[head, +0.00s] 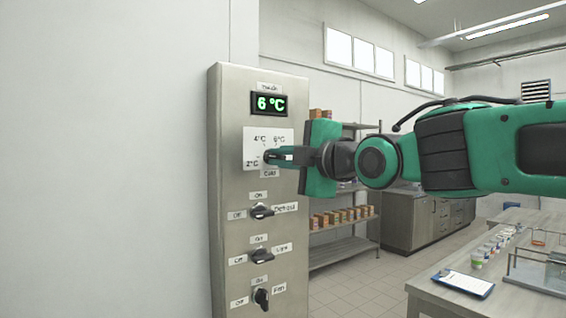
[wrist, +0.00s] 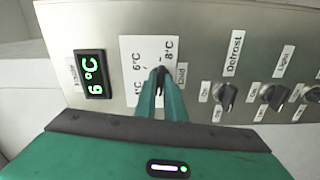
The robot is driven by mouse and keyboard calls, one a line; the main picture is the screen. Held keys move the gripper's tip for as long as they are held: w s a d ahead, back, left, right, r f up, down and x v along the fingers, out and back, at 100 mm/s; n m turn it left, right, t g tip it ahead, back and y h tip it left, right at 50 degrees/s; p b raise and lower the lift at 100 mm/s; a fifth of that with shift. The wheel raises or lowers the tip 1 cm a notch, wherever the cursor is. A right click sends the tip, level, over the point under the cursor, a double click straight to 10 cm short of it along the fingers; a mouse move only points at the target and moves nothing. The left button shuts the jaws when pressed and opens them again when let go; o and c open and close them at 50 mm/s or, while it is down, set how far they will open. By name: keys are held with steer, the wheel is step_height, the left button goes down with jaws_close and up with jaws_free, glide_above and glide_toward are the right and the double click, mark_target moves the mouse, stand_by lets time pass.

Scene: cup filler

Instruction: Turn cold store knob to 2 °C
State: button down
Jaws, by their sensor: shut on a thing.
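The cold store knob sits on a white dial plate (head: 254,148) on the steel control panel (head: 228,200). The plate has marks of 2°C, 4°C and 6°C in the head view, and 6°C and 8°C show in the wrist view. My gripper (head: 272,156) reaches in from the right and is shut on the cold knob (wrist: 161,73), hiding most of it and its pointer. In the wrist view my gripper (wrist: 161,88) meets the plate head-on. The green display (head: 268,104) above the dial reads 6 °C, also in the wrist view (wrist: 94,74).
Below are the defrost knob (head: 261,211), the light knob (head: 261,256) and the fan knob (head: 261,298). A table (head: 450,300) with jars and a clipboard stands at lower right. A shelf (head: 340,256) with small boxes stands behind.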

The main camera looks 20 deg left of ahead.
steer(key=shift+w+d+f+n, duration=0.1)
steer(key=shift+w+f+n, duration=0.1)
steer(key=shift+f+n, duration=0.3)
steer(key=shift+r+n, duration=0.1)
steer(key=shift+n, duration=0.2)
steer(key=c, duration=1.8)
jaws_free()
steer(key=shift+c, duration=0.2)
steer(key=shift+s+r, duration=0.1)
steer(key=shift+r, duration=0.15)
steer(key=v, duration=1)
steer(key=shift+s+d, duration=0.2)
